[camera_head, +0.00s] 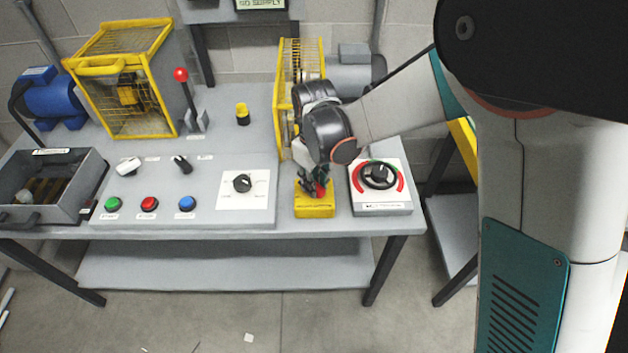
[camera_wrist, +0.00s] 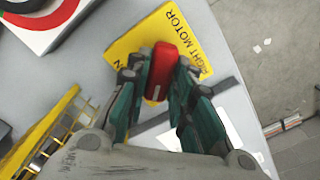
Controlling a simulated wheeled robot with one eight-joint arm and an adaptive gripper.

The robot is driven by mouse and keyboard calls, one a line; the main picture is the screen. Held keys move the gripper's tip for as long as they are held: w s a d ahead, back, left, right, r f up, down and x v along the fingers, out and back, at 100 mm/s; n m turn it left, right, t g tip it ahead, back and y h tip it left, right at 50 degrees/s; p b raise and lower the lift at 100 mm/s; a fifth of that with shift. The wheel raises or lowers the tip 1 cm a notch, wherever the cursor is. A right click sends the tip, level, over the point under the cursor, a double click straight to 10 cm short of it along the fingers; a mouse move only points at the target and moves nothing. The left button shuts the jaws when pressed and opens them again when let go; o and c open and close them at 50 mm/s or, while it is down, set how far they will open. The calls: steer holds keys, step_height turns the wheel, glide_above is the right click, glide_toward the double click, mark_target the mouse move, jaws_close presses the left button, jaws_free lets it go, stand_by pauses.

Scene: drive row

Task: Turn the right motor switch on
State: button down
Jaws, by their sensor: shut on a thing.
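The right motor switch is a yellow plate (camera_head: 314,210) at the front of the bench, right of the middle. It bears a red handle (camera_head: 321,191). In the wrist view the yellow plate (camera_wrist: 128,44) reads RIGHT MOTOR, and the red handle (camera_wrist: 160,72) stands between my fingers. My gripper (camera_head: 317,185) reaches down over the plate and is shut on the red handle, with a finger on each side. Part of the other lettering on the plate is hidden by my fingers. I cannot tell which position the handle is in.
A round dial (camera_head: 379,175) with a red and green ring stands close to the right. A white panel with a black knob (camera_head: 242,183) lies to the left. A yellow cage guard (camera_head: 287,85) stands behind my gripper. A red-knobbed lever (camera_head: 181,75) stands further left.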

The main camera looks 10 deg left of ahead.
steer(key=m, duration=0.4)
steer(key=shift+m, duration=2.1)
steer(key=c, duration=1.4)
jaws_free()
step_height(320, 180, up, 12)
